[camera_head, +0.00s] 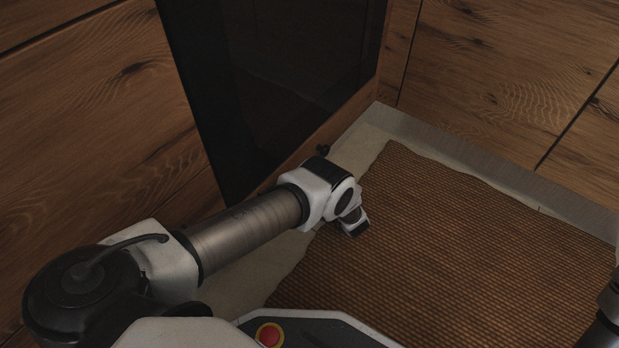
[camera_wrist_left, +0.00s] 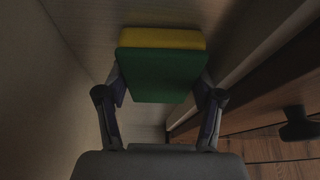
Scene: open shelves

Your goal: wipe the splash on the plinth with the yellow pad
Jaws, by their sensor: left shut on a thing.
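The pad shows in the left wrist view as a yellow layer (camera_wrist_left: 160,38) with a green face (camera_wrist_left: 160,75) towards the camera. My left gripper (camera_wrist_left: 160,90) is shut on it, one finger at each side. A pale grained surface (camera_wrist_left: 90,22) lies behind the pad; I cannot tell whether they touch. In the head view my left arm reaches low beside the left cabinet, and its fingers and the pad are hidden. The grey plinth (camera_head: 480,160) runs under the right-hand cabinets. I see no splash in either view. My right gripper is out of view.
A woven brown mat (camera_head: 430,250) covers much of the pale floor. Wooden cabinets (camera_head: 530,70) meet in a corner, with a dark glossy panel (camera_head: 280,80) on the left.

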